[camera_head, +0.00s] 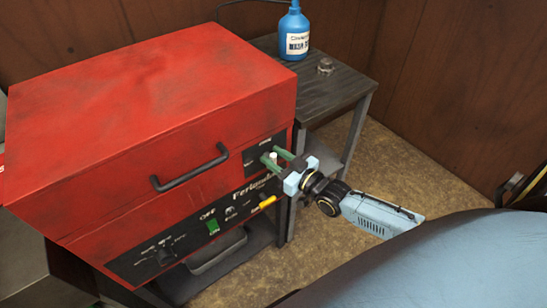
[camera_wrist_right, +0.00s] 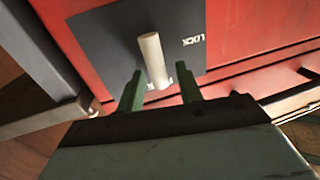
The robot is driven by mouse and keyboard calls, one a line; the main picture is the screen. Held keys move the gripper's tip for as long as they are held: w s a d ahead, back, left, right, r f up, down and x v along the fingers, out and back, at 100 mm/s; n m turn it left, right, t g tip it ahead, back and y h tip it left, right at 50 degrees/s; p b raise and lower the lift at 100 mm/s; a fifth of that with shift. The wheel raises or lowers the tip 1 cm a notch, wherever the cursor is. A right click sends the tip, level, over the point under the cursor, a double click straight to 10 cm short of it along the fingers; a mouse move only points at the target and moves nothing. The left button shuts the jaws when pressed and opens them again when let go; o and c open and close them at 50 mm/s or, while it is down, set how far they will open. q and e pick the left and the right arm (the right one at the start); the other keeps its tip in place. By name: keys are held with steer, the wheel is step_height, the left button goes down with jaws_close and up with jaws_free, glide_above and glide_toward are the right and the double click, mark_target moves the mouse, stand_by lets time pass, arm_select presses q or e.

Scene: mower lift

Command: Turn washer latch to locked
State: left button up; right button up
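The red washer (camera_head: 150,120) stands at the left of the head view, lid down, with a black handle on its front. Its latch, a pale peg (camera_wrist_right: 153,58), projects from a black plate (camera_wrist_right: 105,45) marked LOCK to the peg's right in the right wrist view. The peg also shows in the head view (camera_head: 273,156). My right gripper (camera_wrist_right: 159,70) has its green fingers apart, one on each side of the peg, with gaps visible. Lettering behind the peg's lower end is partly hidden. My left gripper is not in view.
A dark side table (camera_head: 335,90) stands right of the washer with a blue bottle (camera_head: 294,35) and a small metal part (camera_head: 325,66) on it. The washer's lower panel has a green switch (camera_head: 212,226) and a dial (camera_head: 165,256). Brown floor (camera_head: 400,165) lies open at right.

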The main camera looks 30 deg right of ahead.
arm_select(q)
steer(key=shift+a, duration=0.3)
arm_select(e)
steer(key=shift+w+a, duration=0.1)
steer(key=shift+w, duration=0.25)
steer(key=shift+c, duration=0.5)
